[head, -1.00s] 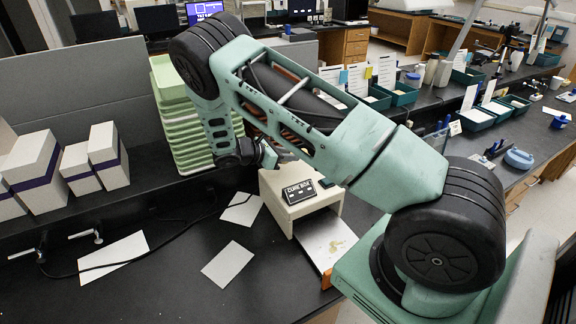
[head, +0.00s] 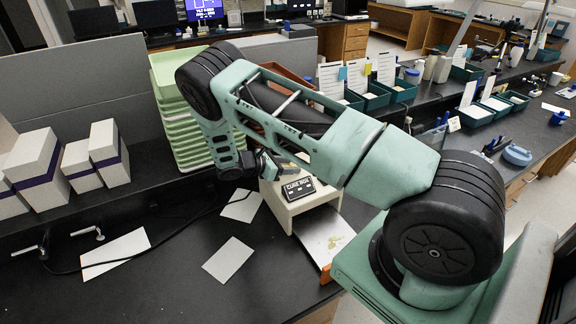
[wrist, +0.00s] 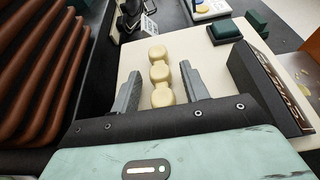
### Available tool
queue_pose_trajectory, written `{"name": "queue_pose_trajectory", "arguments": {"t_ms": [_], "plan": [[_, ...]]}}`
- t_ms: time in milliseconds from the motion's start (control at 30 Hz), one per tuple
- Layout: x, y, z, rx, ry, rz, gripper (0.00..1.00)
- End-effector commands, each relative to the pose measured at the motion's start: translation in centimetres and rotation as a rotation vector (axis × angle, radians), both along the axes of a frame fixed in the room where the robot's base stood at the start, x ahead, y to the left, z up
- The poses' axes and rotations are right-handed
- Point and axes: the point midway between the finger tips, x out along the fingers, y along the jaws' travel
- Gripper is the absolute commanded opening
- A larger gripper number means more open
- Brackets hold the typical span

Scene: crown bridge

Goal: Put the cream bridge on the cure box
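The cure box (head: 284,212) is a cream-white box on the black bench, with a black "CURE BOX" sign (head: 299,188) on top. Its pale top (wrist: 135,62) and the sign's side (wrist: 270,88) fill much of the wrist view. The cream bridge (wrist: 160,74), several rounded lobes in a row, appears to rest on that top, left of the sign. My gripper (wrist: 160,84) is open, with one grey finger on each side of the bridge and visible gaps between. In the head view my gripper (head: 272,165) is over the box's back left; the bridge is hidden there.
Stacked green trays (head: 185,125) stand left of my gripper. Brown ribbed pieces (wrist: 35,75) are close at left in the wrist view. A small dark green block (wrist: 224,31) lies beyond the bridge. White papers (head: 228,260) lie on the bench, and white boxes (head: 35,165) stand far left.

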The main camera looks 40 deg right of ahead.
Motion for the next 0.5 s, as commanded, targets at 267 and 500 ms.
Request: {"name": "queue_pose_trajectory", "arguments": {"t_ms": [267,500], "plan": [[0.0,0.0,0.3,0.000,0.000,0.000,0.45],[0.9,3.1,1.3,0.001,-0.004,0.003,0.45]]}}
